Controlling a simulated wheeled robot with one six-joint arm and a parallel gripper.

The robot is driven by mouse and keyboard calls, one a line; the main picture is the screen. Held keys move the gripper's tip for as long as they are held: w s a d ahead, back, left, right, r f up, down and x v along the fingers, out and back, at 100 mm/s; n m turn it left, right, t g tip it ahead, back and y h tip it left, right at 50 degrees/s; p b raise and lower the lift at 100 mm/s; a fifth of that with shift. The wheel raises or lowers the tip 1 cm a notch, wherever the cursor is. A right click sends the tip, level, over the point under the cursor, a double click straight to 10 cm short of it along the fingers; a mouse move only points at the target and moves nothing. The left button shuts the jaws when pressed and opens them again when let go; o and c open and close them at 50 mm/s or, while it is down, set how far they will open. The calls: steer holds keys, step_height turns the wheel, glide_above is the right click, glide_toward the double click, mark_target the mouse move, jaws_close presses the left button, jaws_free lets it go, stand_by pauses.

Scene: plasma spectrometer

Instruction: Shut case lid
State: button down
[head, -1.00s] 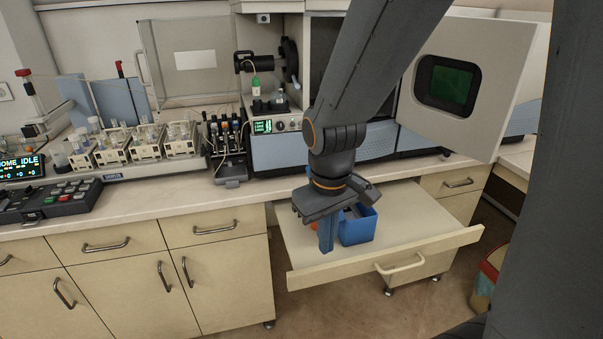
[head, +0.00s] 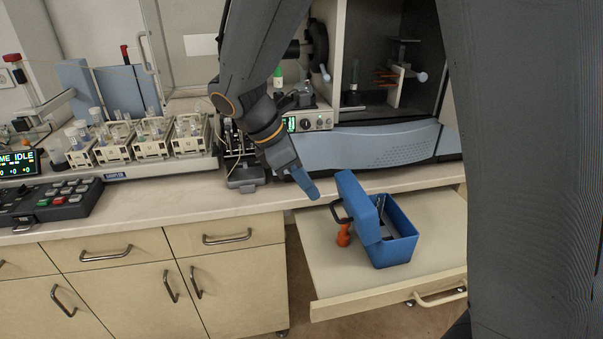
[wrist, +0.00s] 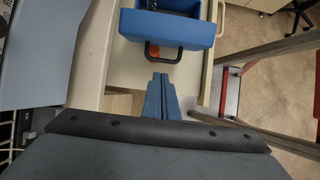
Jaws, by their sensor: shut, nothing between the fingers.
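The blue case (head: 396,252) sits in the pulled-out drawer in the head view. Its lid (head: 358,206) stands raised on the left side of the body, with a black handle (head: 337,210) on its outer side. The dark inside of the case shows partly. My gripper (head: 312,192) is shut and empty, just left of the lid and above the drawer's back left part, apart from the lid. In the wrist view, my shut blue fingers (wrist: 160,80) point toward the blue case (wrist: 172,30) and its handle (wrist: 164,58), with a gap between.
An orange object (head: 343,237) stands in the drawer beside the lid. The drawer (head: 335,285) is clear at its front left. The counter edge (head: 300,198) and the spectrometer (head: 390,150), with its chamber open, lie behind. Sample racks (head: 150,143) stand to the left.

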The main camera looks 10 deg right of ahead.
steer(key=x, duration=0.4)
steer(key=p, duration=0.2)
glide_above(333, 211)
steer(key=shift+s+r, duration=0.1)
steer(key=shift+r, duration=0.3)
